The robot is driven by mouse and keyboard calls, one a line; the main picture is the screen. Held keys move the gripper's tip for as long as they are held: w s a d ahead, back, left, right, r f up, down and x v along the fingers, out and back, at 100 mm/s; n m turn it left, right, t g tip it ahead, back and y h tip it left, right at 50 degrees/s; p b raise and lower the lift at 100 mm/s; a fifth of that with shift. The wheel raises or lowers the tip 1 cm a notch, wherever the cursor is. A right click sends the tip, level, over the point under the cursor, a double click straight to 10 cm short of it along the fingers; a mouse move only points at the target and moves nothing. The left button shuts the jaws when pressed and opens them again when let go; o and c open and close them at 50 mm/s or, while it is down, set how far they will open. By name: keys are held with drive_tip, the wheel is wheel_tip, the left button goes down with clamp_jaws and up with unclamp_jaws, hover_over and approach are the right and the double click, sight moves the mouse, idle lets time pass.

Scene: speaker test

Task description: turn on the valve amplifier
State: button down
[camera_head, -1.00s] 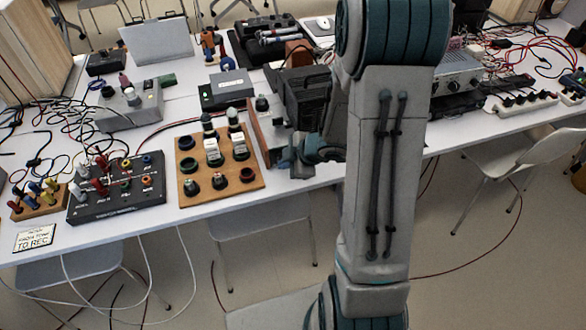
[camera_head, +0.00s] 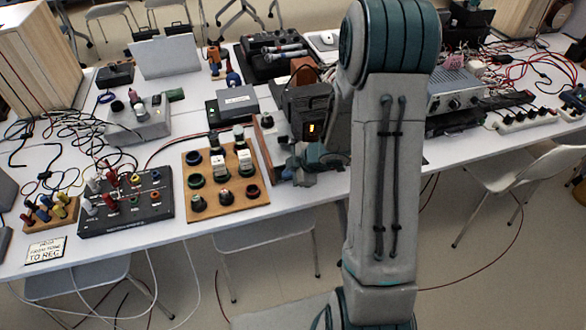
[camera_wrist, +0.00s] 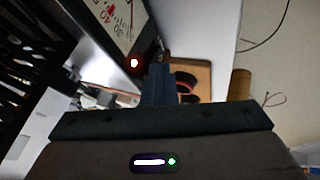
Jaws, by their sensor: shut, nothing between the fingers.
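A black box (camera_head: 306,101), seemingly the valve amplifier, stands near the table's front edge, left of my upright arm link. A small orange light glows on its front in the head view. My gripper (camera_head: 300,168) is low in front of it, partly hidden by my arm. In the wrist view my gripper (camera_wrist: 160,68) is shut and empty, its fingers pointing towards a panel (camera_wrist: 113,24) with a dial scale and a lit red-white lamp beside the fingertips. I cannot tell whether they touch it. The switch itself is not clearly seen.
A wooden board (camera_head: 226,207) with several round sockets and a black patch box (camera_head: 127,225) stand to the left. A grey amplifier-like unit (camera_head: 455,91) stands right of my arm, near power strips and cables. A chair (camera_head: 525,185) stands in front at right.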

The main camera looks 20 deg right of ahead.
drive_tip(key=shift+a, duration=0.15)
drive_tip(key=shift+r, duration=0.1)
drive_tip(key=shift+r+p, duration=0.7)
drive_tip(key=shift+p, duration=0.25)
drive_tip(key=shift+s, duration=0.15)
drive_tip(key=shift+s, duration=0.35)
drive_tip(key=p+v, duration=0.4)
drive_tip(key=v, duration=0.7)
drive_tip(key=shift+s+a+r, duration=0.15)
drive_tip(key=shift+s+r, duration=0.15)
drive_tip(key=shift+s, duration=0.05)
